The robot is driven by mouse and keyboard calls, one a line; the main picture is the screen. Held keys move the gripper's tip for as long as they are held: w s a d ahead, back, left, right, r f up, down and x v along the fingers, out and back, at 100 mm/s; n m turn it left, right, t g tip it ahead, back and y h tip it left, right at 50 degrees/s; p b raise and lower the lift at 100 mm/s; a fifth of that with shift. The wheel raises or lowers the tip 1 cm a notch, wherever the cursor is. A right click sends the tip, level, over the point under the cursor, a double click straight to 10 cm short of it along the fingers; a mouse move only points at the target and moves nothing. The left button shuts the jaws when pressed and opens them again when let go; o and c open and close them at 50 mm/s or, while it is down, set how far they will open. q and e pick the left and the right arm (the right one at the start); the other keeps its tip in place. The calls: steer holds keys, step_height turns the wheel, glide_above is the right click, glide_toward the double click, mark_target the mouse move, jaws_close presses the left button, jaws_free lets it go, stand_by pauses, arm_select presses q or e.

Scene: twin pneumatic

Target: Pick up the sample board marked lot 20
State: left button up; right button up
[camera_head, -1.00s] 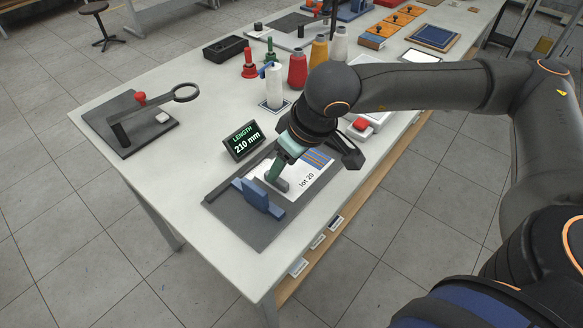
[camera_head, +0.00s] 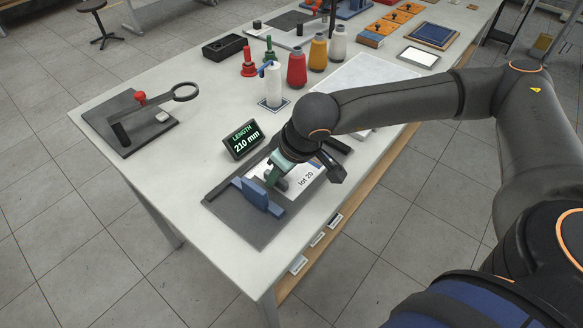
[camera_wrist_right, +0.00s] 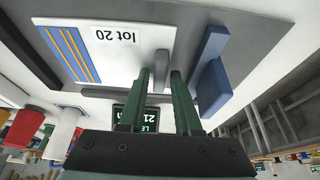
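The sample board marked lot 20 (camera_head: 303,184) is a white card with blue and orange stripes, lying flat on a dark grey fixture plate (camera_head: 238,218). It also shows in the right wrist view (camera_wrist_right: 100,52), with a grey block (camera_wrist_right: 161,46) at its edge. A blue upright stop (camera_head: 257,196) stands beside that edge. My right gripper (camera_head: 271,180) is low over this end of the board, by the grey block. In the wrist view its green fingers (camera_wrist_right: 160,75) are apart, with the block at their tips. Contact is unclear. My left gripper is out of view.
A display reading 210 mm (camera_head: 245,140) stands just behind the fixture. A white spool (camera_head: 273,85), a red cone (camera_head: 297,66) and other cones stand further back. The table front left of the fixture is clear.

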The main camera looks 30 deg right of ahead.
jaws_close()
steer(key=shift+r, duration=0.1)
stand_by(0.4)
